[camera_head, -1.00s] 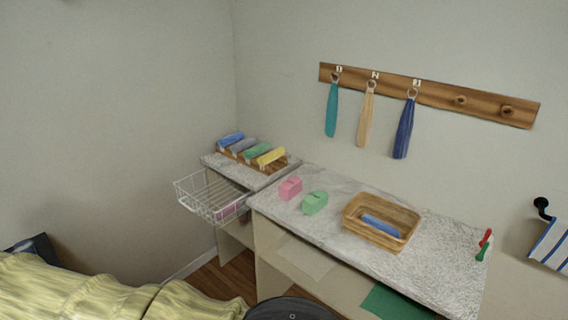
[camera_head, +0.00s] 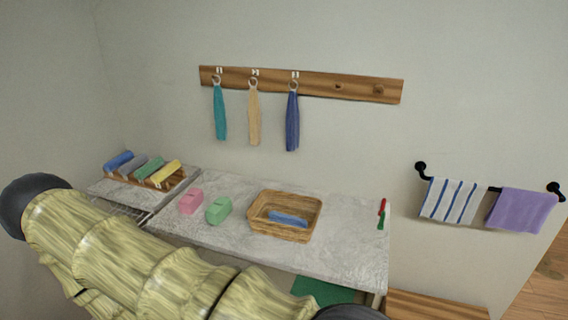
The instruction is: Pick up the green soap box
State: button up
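The green soap box (camera_head: 219,210) sits on the marble-topped counter (camera_head: 345,245), between a pink soap box (camera_head: 191,201) on its left and a wicker basket (camera_head: 258,222) on its right. It stands apart from both. My arm, in a yellowish sleeve, crosses the lower left of the head view in front of the counter. My gripper cannot be made out in this view, so its opening is not shown.
A blue rolled towel (camera_head: 287,218) lies in the basket. Red and green clips (camera_head: 381,215) stand at the counter's right end. A rack of rolled towels (camera_head: 150,179) is at left. Towels hang on wall hooks (camera_head: 300,83) and a bar (camera_head: 490,189).

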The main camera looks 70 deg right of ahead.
aim_at(218, 211)
jog(key=z, duration=1.6)
